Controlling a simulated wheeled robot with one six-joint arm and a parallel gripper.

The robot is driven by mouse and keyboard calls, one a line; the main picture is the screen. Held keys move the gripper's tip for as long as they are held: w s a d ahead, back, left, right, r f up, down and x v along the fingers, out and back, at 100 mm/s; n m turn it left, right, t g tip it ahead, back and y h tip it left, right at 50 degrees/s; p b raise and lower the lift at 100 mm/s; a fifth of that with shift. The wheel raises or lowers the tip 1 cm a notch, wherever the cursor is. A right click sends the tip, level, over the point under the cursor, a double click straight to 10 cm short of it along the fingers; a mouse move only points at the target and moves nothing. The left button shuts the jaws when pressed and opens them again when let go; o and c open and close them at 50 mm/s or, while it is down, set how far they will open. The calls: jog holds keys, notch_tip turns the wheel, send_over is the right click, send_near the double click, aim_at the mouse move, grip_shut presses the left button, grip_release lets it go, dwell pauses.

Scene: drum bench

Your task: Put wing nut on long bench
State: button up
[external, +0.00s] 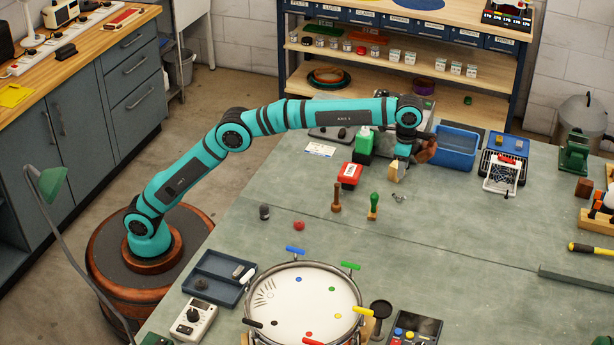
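A small silver piece that looks like the wing nut (399,197) lies on the green-grey bench top (470,235), right of the green-handled tool. My arm reaches over this bench from the left. My gripper (399,172) points down a little behind the wing nut and appears apart from it. A pale wooden-coloured piece shows at the gripper's end; I cannot tell whether it is held or stands behind. The fingers are too small to tell open from shut. A wood-topped counter (85,50) runs along the left wall. I cannot tell which surface is called the long bench.
A drum (304,303) stands at the front. The bench's middle right is mostly clear.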

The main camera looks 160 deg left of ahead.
jog(key=shift+r, duration=0.75)
